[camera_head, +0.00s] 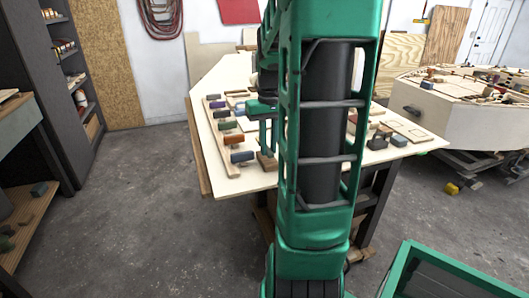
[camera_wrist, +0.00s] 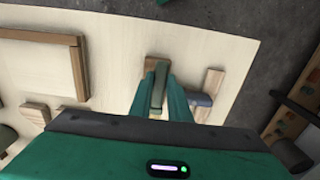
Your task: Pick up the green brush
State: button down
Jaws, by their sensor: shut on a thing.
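My gripper (camera_wrist: 158,98) is over the pale plywood table (camera_wrist: 115,60). Its teal fingers are shut on a dark green object between them, which I take to be the green brush (camera_wrist: 159,85). A brown wooden part shows just beyond the fingertips in the wrist view; I cannot tell whether it belongs to the brush. Most of the brush is hidden by the fingers, and I cannot tell whether it touches the table. In the head view, the gripper (camera_head: 267,135) is partly hidden behind my arm.
A wooden rail with several coloured blocks (camera_head: 234,138) lies left of my gripper. A grey-blue piece with a wooden part (camera_wrist: 213,82) lies close to the right finger in the wrist view. A wooden frame (camera_wrist: 78,68) lies to the left. A green-rimmed bin (camera_head: 405,262) stands at lower right.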

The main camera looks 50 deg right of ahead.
jog(key=s+a+r, duration=0.2)
jog(key=s+r, duration=0.6)
jog(key=s, duration=0.3)
jog(key=shift+s+a+r, duration=0.15)
jog(key=shift+a+r, duration=0.05)
jog(key=shift+a, duration=0.2)
